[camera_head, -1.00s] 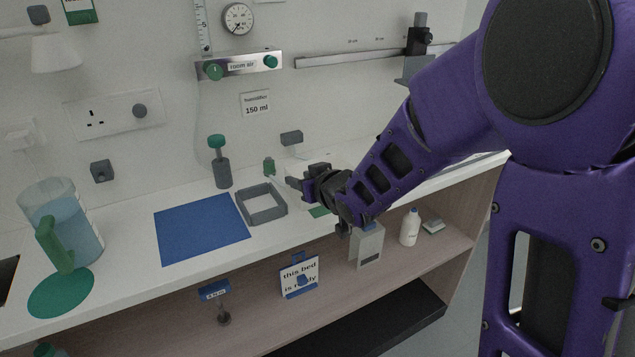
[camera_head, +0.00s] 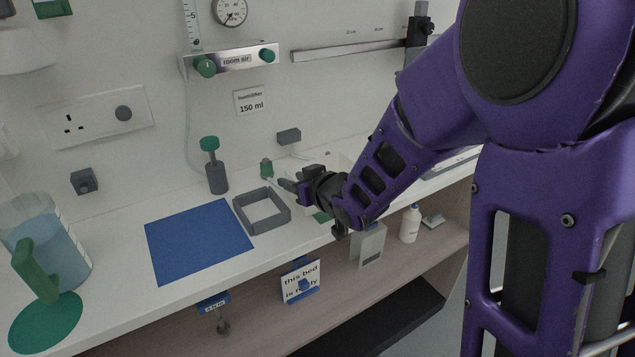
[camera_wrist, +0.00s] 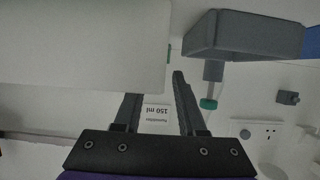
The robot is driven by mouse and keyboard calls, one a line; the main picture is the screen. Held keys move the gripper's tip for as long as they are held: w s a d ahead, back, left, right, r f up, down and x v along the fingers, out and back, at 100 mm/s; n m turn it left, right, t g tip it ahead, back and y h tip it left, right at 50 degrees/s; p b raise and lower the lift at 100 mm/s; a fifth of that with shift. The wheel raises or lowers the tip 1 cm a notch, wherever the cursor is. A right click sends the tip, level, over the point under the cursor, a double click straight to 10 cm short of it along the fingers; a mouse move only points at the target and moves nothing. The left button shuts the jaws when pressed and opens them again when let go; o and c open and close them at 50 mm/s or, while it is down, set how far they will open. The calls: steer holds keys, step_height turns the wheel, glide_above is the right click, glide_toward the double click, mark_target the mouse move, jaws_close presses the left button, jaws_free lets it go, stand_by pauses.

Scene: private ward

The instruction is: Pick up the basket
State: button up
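Nothing is plainly recognisable as a basket. An open square grey tray (camera_head: 262,226) stands on the counter beside the blue mat; a grey box-like piece, probably that tray, shows in the wrist view (camera_wrist: 245,38). A large pale box-like thing (camera_wrist: 80,45) fills the wrist view's upper left; I cannot tell if it is the basket. My gripper (camera_head: 292,186) hovers just right of the grey tray. In the wrist view my gripper (camera_wrist: 156,92) has its two fingers apart. The left fingertip is hidden behind the pale thing. Nothing is visibly gripped.
The blue mat (camera_head: 197,240) lies bare on the counter. A jug (camera_head: 62,250) stands at the left by a green disc (camera_head: 45,325). A green-topped grey post (camera_head: 216,178) stands behind the tray. The lower shelf holds a white bottle (camera_head: 410,224) and a sign (camera_head: 301,283).

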steer(key=shift+w, duration=0.1)
jaws_close()
stand_by(1.4)
